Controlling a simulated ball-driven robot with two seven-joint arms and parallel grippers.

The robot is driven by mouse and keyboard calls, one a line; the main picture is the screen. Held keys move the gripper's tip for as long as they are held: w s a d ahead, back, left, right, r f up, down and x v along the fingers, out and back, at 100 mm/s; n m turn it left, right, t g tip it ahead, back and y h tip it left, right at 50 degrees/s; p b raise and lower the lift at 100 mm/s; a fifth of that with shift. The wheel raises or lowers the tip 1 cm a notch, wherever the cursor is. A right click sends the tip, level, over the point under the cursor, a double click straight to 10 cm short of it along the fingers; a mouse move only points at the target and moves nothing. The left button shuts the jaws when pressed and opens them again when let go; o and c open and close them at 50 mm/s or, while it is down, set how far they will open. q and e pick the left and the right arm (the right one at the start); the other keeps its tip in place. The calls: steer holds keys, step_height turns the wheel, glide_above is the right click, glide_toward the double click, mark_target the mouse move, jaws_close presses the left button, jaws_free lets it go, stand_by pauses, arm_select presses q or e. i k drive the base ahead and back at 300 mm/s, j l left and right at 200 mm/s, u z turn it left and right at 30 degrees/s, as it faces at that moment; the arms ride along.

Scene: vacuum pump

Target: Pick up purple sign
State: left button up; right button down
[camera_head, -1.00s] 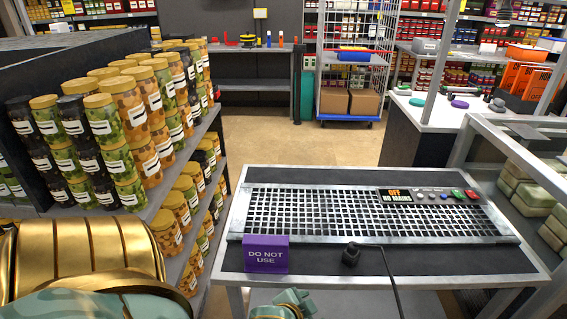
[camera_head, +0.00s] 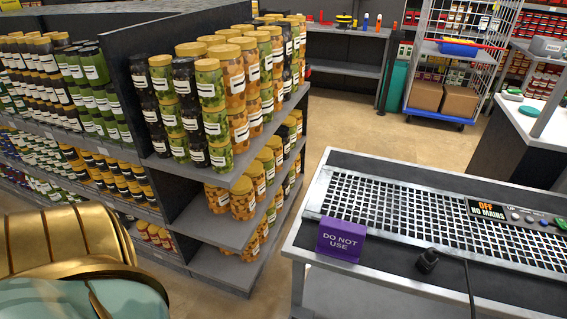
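The purple sign (camera_head: 341,240) reads "DO NOT USE" and stands upright on the near left part of the table (camera_head: 390,289), in front of the metal grid (camera_head: 420,218). Nothing touches it from my side. A gold and teal part of my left arm fills the lower left corner, well to the left of the sign. Neither gripper's fingers show in this view.
A black plug (camera_head: 427,261) with a cable lies right of the sign. A panel reading "OFF NO MAINS" (camera_head: 487,216) sits on the grid's right. Shelves with jars (camera_head: 212,112) stand left of the table, with a narrow floor gap between. Open floor (camera_head: 400,132) lies behind the table.

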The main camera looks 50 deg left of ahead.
mark_target(338, 239)
steer(key=u, duration=0.85)
steer(key=k+j, duration=0.05)
